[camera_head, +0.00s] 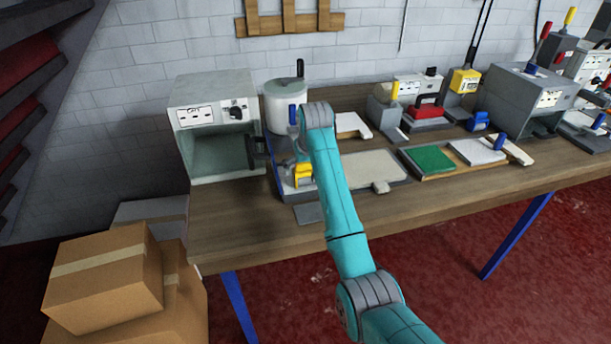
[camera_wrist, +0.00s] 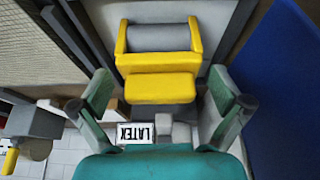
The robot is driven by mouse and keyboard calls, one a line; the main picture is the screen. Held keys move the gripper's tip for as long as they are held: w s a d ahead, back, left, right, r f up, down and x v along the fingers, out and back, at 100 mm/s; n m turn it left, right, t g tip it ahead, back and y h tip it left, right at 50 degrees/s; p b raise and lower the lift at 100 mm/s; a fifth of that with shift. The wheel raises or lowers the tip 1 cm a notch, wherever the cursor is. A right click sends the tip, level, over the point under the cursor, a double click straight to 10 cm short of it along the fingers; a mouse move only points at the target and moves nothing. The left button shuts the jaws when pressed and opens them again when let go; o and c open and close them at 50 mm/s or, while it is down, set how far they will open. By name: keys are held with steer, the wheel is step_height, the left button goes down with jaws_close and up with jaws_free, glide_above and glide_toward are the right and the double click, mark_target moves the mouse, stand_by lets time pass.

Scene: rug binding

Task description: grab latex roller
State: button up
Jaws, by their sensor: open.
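The latex roller (camera_wrist: 160,87) has a yellow frame with a grey cylinder (camera_wrist: 158,38). In the wrist view it lies between and beyond the two green fingers of my gripper (camera_wrist: 160,92), which stand open on either side with nothing held. I cannot tell whether the fingers touch it. In the head view the yellow roller (camera_head: 303,171) rests at the left end of a shallow tray (camera_head: 399,187), partly behind my arm. A white label reading LATEX (camera_wrist: 136,133) shows near the palm.
A grey box-shaped machine (camera_head: 215,92) stands left of the tray, with a white lidded pot (camera_head: 284,107) behind. A green pad (camera_head: 432,160) and other machines (camera_head: 519,96) stand to the right. The wooden table front (camera_head: 245,232) is largely clear. Cardboard boxes (camera_head: 105,280) are stacked at lower left.

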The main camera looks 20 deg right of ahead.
steer(key=shift+w+f, duration=0.25)
steer(key=shift+f, duration=0.4)
steer(key=c, duration=1.4)
steer(key=shift+r, duration=0.1)
